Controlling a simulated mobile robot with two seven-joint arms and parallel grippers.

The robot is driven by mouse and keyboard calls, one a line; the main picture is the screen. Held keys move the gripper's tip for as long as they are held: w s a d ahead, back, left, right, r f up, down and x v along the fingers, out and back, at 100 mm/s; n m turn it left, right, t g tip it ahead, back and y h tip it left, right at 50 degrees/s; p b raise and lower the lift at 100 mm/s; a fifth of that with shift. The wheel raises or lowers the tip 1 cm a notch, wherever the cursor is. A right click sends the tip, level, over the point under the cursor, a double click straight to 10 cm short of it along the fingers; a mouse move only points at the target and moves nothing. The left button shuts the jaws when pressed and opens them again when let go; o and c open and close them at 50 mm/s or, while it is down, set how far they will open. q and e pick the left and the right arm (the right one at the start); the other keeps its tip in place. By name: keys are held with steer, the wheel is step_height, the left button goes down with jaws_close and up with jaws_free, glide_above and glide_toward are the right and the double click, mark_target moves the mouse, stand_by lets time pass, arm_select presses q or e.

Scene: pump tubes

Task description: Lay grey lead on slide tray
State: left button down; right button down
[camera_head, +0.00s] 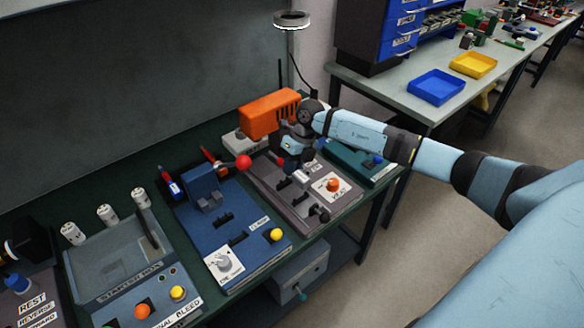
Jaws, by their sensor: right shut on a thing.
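My right gripper (297,162) comes in from the right and is low over the back of a grey-brown panel (263,178). It is shut on a small pale grey piece (301,177), which looks like the grey lead; the arm and fingers hide most of it. I cannot tell whether the piece touches the panel. No part is clearly readable as the slide tray. The panel has dark slots, a white label plate and an orange knob (333,185). My left gripper is not in view.
Farther left is the starter box (76,265). An orange block (268,113) stands behind the gripper, a dark green box (345,160) to its right.

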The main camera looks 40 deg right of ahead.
steer(key=shift+f+b, duration=1.9)
steer(key=shift+f, duration=1.2)
steer(key=c, duration=1.1)
jaws_free()
steer(key=v, duration=1.3)
steer(key=shift+d+r+b, duration=0.1)
steer(key=shift+r+b, duration=0.3)
